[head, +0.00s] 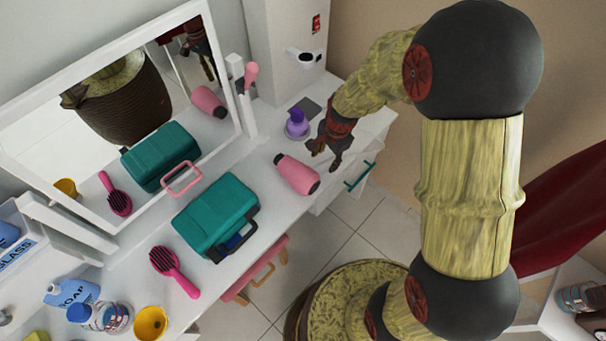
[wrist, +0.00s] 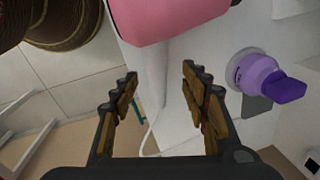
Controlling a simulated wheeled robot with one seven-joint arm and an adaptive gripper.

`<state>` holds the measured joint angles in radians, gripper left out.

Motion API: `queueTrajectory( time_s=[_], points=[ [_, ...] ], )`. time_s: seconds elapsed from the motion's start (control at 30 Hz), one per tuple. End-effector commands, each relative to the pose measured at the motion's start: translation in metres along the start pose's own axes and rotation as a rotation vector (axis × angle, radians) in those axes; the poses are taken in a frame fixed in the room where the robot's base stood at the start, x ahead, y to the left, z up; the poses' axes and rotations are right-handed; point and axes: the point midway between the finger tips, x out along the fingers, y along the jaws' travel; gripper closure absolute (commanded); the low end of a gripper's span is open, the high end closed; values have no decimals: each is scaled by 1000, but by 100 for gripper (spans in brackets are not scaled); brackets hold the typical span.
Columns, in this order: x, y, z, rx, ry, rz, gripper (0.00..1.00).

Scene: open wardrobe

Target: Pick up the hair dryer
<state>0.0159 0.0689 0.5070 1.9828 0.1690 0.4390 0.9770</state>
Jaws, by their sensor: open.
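The pink hair dryer (head: 294,172) lies on the white dressing table near its front edge, its dark end toward the lower right. In the wrist view the pink body of the hair dryer (wrist: 165,16) fills the top middle, beyond the fingertips and cut off by the frame. My gripper (head: 326,154) is just right of and behind the hair dryer in the head view.
A teal case (head: 215,213) lies left of the hair dryer. A pink brush (head: 173,272) lies farther left. A mirror (head: 120,110) stands behind. Floor lies beyond the front edge.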

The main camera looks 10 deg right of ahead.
Motion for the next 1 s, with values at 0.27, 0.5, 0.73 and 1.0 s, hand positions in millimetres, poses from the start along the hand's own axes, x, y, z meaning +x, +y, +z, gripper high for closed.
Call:
queueTrajectory(
  time_s=[0.27,0.5,0.73,1.0],
  points=[
    [36,8,-3,-1,-1,2,54],
    [50,6,-3,-2,0,1,54],
    [49,6,-3,-2,0,0,60],
    [49,6,-3,-2,0,0,75]
  ],
)
